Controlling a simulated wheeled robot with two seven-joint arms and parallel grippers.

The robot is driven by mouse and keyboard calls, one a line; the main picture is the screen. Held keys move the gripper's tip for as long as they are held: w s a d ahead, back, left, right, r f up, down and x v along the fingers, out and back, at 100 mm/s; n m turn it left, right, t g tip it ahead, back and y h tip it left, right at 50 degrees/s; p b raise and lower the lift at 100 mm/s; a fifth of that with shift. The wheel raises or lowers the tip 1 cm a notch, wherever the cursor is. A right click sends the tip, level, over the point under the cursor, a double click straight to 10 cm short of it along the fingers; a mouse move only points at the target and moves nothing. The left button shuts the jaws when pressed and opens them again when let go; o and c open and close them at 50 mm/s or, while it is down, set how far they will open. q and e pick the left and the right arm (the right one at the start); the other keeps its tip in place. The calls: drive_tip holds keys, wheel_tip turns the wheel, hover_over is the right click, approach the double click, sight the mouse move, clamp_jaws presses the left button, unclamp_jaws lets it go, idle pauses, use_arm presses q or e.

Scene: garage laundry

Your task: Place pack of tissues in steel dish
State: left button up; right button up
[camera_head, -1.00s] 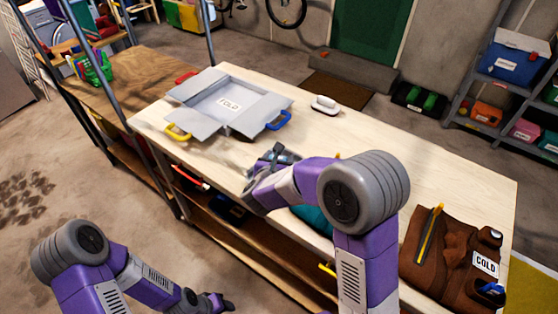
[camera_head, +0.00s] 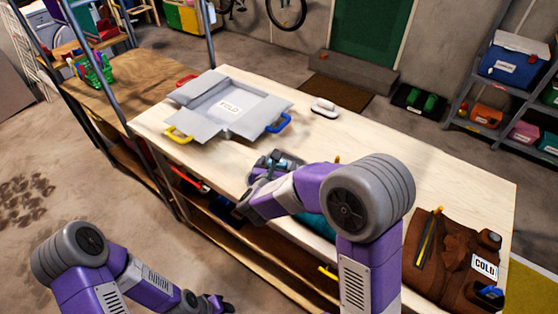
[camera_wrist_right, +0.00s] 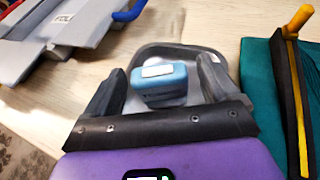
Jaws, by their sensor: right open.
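The pack of tissues (camera_wrist_right: 160,85) is a blue block with a white label on top. In the right wrist view it lies within the outline of the grey steel dish (camera_wrist_right: 195,58), whose dark rim curves behind it. In the head view the pack (camera_head: 287,161) is small and partly hidden by my right arm. My right gripper (camera_wrist_right: 160,88) is open, one finger on each side of the pack in the wrist view; I cannot tell whether they touch it. My left gripper (camera_head: 218,303) is low at the bottom of the head view, away from the table; its jaws are unclear.
A grey folding board (camera_head: 235,85) with coloured handles lies left of the dish. A white iron-like object (camera_head: 325,107) stands at the back edge. A teal cloth item (camera_wrist_right: 260,95) lies right of the dish. A brown bag (camera_head: 450,262) sits at the table's right end.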

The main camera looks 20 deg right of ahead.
drive_tip(key=p+v, duration=0.1)
drive_tip(key=v, duration=0.7)
drive_tip(key=shift+s+a+r+p, duration=0.1)
drive_tip(key=shift+s+a+p, duration=0.1)
drive_tip(key=shift+p, duration=0.15)
drive_tip(key=shift+s+a+r, duration=0.15)
drive_tip(key=shift+s+a, duration=0.05)
drive_tip(key=shift+s, duration=0.25)
